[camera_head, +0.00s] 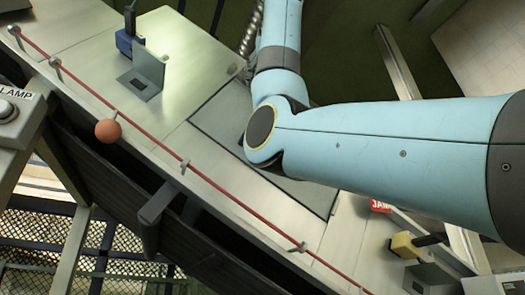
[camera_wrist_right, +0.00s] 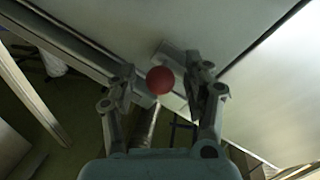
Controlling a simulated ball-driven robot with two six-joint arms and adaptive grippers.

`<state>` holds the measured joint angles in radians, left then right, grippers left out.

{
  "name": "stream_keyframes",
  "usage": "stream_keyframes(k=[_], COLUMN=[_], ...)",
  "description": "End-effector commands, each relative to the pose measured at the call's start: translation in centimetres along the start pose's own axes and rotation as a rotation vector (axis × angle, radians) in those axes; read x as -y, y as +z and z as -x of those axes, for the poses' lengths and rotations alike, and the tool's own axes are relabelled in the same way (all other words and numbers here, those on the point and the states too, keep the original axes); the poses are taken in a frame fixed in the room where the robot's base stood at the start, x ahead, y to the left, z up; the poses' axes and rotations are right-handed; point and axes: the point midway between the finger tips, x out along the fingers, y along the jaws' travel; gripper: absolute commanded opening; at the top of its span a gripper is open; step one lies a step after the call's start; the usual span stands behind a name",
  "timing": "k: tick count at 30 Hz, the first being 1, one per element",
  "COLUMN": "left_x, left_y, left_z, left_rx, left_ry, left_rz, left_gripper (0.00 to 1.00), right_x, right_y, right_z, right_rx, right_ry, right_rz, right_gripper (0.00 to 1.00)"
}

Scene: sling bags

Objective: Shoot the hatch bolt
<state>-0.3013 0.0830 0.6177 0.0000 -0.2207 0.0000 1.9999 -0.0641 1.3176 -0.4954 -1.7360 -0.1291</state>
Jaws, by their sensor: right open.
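In the right wrist view a red ball knob (camera_wrist_right: 160,81) sits by a pale metal block (camera_wrist_right: 175,103) at the edge of a flat grey panel (camera_wrist_right: 225,25). I cannot tell how far the bolt is drawn. My right gripper (camera_wrist_right: 163,75) is open, its two fingers on either side of the knob with gaps between; depth and contact are unclear. In the head view my right arm comes in from the right and bends up to the top edge; its fingers and this knob do not show there. My left gripper is not in view.
In the head view a red cord (camera_head: 72,77) with an orange ball (camera_head: 108,131) runs along the bench's front edge. A blue block (camera_head: 125,42), an upright plate (camera_head: 149,66), a yellow block (camera_head: 404,245) and a lamp button box (camera_head: 17,118) stand around.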

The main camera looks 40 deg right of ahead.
Motion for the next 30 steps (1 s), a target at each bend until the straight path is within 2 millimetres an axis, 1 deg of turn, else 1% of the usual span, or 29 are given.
stream_keyframes(k=[1,4,10,21,22,30], left_x=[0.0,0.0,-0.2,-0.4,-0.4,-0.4], left_y=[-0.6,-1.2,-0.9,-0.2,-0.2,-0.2], left_z=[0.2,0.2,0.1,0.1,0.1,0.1], left_rx=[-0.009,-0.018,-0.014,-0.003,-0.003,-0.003], left_ry=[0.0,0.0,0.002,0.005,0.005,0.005], left_rz=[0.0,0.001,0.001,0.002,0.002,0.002], left_gripper=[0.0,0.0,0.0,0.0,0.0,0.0], right_x=[0.0,0.0,0.0,0.0,0.0,0.0], right_y=[-0.1,0.0,0.0,0.0,0.0,0.0], right_z=[-0.3,-0.5,-0.5,-0.5,-0.5,-0.5], right_rx=[0.0,-0.001,-0.001,-0.001,-0.001,0.0], right_ry=[0.0,-0.001,-0.001,-0.001,-0.001,-0.001], right_rz=[0.0,-0.001,0.0,0.0,0.0,0.0], right_gripper=[0.51,0.51,0.51,0.03,0.0,0.0])
